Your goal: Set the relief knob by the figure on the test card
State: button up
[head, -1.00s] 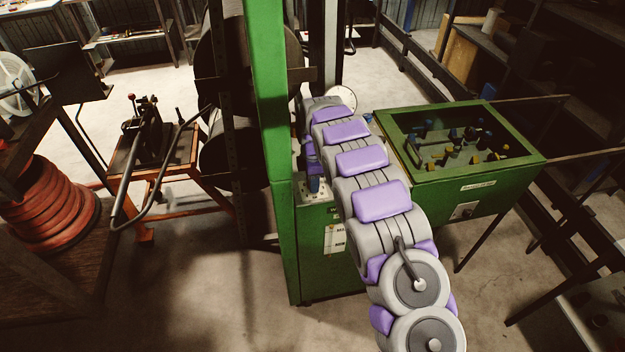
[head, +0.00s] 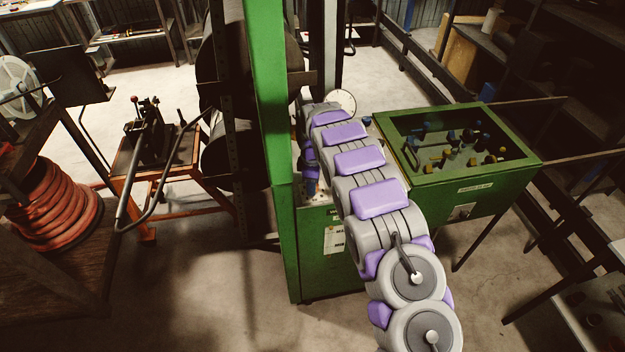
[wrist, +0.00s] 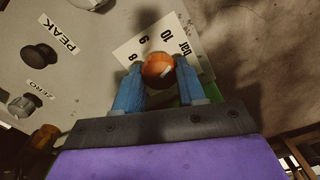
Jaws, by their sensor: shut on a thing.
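In the wrist view an orange-red round knob (wrist: 158,67) sits between the two blue fingers of my gripper (wrist: 158,70), which is shut on it. The knob's pointer or mark cannot be made out clearly. In the head view my arm hides the knob and most of the gripper. A white card (head: 335,238) with dark print is on the front of the green cabinet (head: 325,270); its print is too small to read.
Beside the knob are a dark PEAK knob (wrist: 40,55) and a smaller ZERO knob (wrist: 22,105). An open green box (head: 455,185) with several fittings stands right of my arm. A green post (head: 270,150) rises close on the left. An orange stand (head: 155,165) is farther left.

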jog(key=shift+w+r+m+p, duration=0.1)
jog(key=shift+m+p, duration=0.8)
jog(key=shift+m, duration=1.4)
jog(key=o, duration=1.1)
jog(key=shift+a, duration=0.1)
jog(key=shift+c, duration=0.2)
notch_tip(320, 180, up, 17)
jog(key=p, duration=0.1)
jog(key=shift+p, duration=0.3)
